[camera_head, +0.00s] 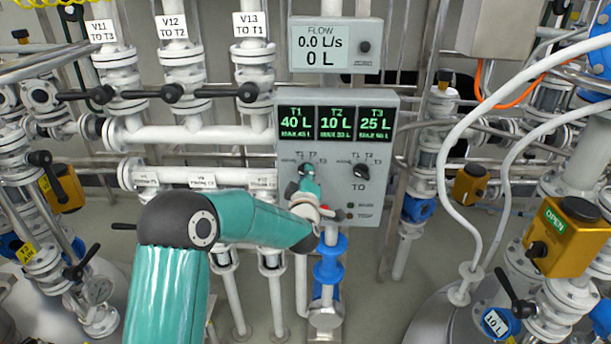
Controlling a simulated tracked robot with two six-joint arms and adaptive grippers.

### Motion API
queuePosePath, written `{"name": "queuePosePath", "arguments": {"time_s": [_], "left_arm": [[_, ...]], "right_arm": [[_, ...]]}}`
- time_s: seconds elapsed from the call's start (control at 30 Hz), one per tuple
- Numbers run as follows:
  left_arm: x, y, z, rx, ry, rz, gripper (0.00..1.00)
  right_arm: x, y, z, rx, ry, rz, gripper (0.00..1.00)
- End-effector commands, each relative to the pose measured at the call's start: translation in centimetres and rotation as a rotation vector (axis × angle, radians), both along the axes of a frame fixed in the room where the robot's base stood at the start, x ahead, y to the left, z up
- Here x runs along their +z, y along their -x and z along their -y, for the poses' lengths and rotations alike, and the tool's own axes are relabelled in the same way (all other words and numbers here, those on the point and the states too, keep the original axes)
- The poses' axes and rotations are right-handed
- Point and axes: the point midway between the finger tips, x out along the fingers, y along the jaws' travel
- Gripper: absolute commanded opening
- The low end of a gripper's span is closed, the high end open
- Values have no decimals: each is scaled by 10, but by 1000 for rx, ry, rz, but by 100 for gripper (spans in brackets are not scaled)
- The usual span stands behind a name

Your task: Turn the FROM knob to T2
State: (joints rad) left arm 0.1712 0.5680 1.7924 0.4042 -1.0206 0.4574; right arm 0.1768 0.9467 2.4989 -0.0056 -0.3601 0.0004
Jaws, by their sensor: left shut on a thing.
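The control panel (378,218) is a grey box with three green displays reading T1 40 L, T2 10 L and T3 25 L. My left arm comes in from the lower left and its gripper (306,172) is at the left knob of the panel, shut on the FROM knob (302,168). The gripper and wrist hide most of this knob and its label, so I cannot tell where its pointer stands. The TO knob (361,172) is free, to the right of the gripper. My right gripper is not in view.
A flow meter (326,45) above the panel reads 0.0 L/s and 0 L. Valves with black handles (172,93) stand left of the panel. Two small buttons (349,215) sit below the TO knob. White hoses (447,180) and a yellow OPEN box (566,238) are at the right.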

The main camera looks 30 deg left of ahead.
Motion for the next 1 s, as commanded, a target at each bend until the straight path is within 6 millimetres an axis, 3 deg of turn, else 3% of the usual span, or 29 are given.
{"name": "queuePosePath", "arguments": {"time_s": [0.47,1.0], "left_arm": [[-7,2,0,5,-144,-97,0],[-8,2,-1,1,-564,-359,0]], "right_arm": [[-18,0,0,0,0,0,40],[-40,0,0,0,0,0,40]]}}
